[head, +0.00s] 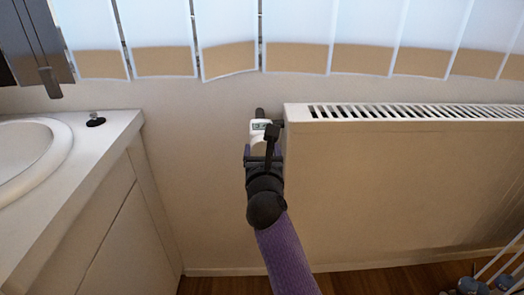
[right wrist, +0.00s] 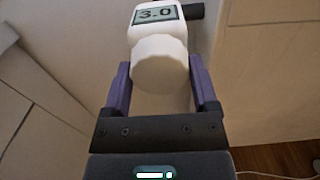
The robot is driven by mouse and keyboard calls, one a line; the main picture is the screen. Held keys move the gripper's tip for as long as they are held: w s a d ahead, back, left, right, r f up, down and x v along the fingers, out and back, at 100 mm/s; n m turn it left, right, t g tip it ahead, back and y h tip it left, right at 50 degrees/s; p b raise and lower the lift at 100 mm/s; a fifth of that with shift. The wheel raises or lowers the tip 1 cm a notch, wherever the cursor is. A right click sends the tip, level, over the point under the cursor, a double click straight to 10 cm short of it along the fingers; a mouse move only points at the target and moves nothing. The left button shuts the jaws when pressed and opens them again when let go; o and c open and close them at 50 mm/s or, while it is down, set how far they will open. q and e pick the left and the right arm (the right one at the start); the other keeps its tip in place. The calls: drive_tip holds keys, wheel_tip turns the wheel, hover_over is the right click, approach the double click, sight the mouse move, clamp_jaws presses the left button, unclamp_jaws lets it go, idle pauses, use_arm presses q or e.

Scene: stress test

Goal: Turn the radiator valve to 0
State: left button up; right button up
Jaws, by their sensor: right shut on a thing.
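The radiator valve (head: 259,126) is a white thermostatic head with a small display, at the left end of the radiator (head: 400,185). In the right wrist view the valve (right wrist: 158,32) shows a display (right wrist: 157,14) reading 3.0, and its rounded white knob faces me. My right gripper (head: 262,152) reaches up to the valve from below in the head view. In the right wrist view its two purple fingers (right wrist: 159,72) stand on either side of the knob, shut on it. My left gripper is not in view.
A white counter (head: 100,150) with a round basin (head: 30,150) stands at the left. Pale vertical blinds (head: 225,40) hang above the radiator. A dark object (head: 30,45) is at the top left. A white rack (head: 505,268) stands at the bottom right on the wood floor.

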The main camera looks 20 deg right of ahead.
drive_tip(key=c, duration=0.5)
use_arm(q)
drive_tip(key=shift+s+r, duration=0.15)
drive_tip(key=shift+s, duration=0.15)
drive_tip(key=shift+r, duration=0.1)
